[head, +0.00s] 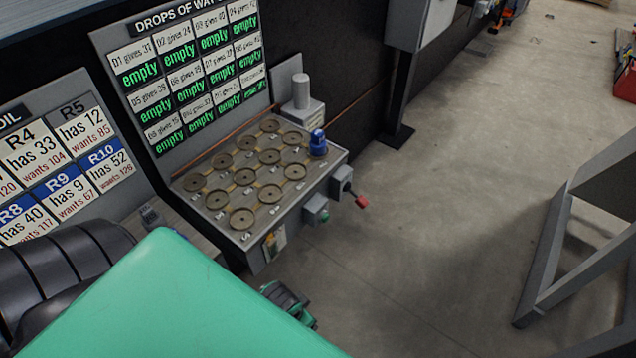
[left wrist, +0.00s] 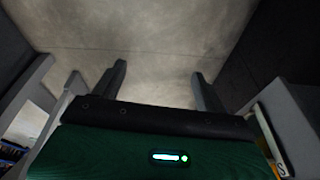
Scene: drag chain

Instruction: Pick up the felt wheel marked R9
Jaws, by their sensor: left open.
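I cannot make out a felt wheel marked R9 in either view. The name R9 shows on a blue-headed label (head: 66,194) on the oil board at the left of the head view, reading "has 9, wants 67". My left gripper (left wrist: 160,76) is open and empty in the left wrist view, its two dark fingers apart over bare grey floor. In the head view my green and black left arm covers the lower left and hides what lies below the oil board. My right gripper is not in view.
A grey bench panel (head: 325,163) holds several round brass-coloured discs, a blue knob (head: 318,142) and a red-tipped lever (head: 361,201). A grey frame (head: 545,262) stands at right. Floor (head: 440,220) between is clear.

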